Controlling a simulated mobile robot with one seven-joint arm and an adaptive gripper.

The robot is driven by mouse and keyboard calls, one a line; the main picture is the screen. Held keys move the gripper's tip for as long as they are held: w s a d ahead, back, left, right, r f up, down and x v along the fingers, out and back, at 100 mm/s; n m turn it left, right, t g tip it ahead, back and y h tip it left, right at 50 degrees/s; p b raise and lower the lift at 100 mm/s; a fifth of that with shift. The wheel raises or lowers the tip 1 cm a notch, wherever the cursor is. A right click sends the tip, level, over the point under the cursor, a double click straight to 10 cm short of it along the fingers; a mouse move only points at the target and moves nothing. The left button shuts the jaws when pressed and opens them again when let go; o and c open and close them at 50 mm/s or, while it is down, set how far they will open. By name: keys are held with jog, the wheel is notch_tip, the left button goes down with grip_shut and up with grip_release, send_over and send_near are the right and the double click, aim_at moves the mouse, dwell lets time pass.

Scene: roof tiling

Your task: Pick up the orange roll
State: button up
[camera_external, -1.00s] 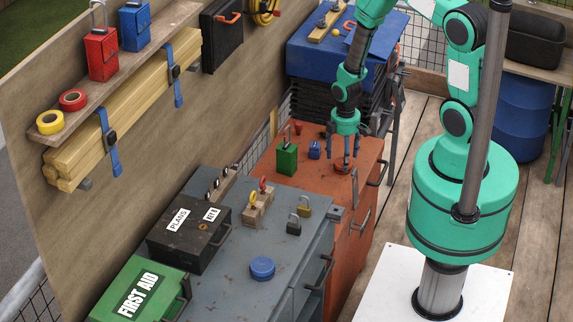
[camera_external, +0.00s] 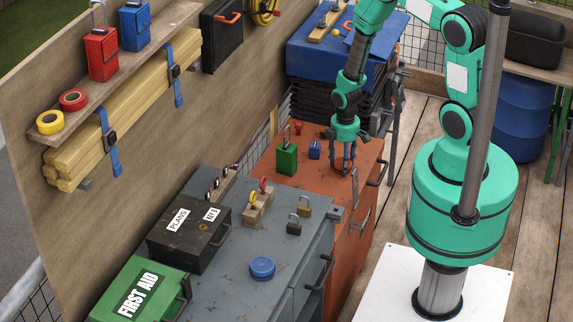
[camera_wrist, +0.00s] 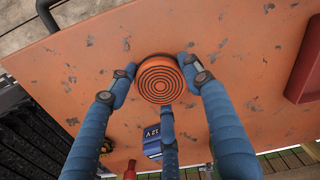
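The orange roll (camera_wrist: 160,80), with dark concentric rings on top, lies on the orange cabinet top (camera_wrist: 226,30). In the wrist view my gripper (camera_wrist: 160,75) is over it with three blue fingers spread around it: one at the left, one at the right, and one at its lower edge. The fingertips are very close to its sides; whether they touch cannot be told. In the external view my gripper (camera_external: 344,168) reaches down to the cabinet's right part, and its fingers largely hide the roll.
A green padlock (camera_external: 286,158) and a small blue item (camera_external: 315,150) stand left of my gripper. The blue 12V item (camera_wrist: 152,147) is close below the fingers in the wrist view. A red tray-like object (camera_wrist: 306,70) is at the right. The grey cabinet (camera_external: 225,275) stands nearer.

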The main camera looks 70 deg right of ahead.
jog(key=c, duration=0.5)
jog(key=shift+r+p, duration=0.3)
jog(key=shift+r, duration=0.5)
notch_tip(320, 180, up, 2)
jog(key=shift+r+p, duration=0.2)
jog(key=shift+p, duration=0.2)
jog(key=s+a+p, duration=0.1)
jog(key=s+a, duration=0.2)
jog(key=s, duration=0.4)
jog(key=s+a+r+p, duration=0.1)
jog(key=s+a, duration=0.3)
jog(key=s, duration=0.3)
jog(key=shift+s, duration=0.2)
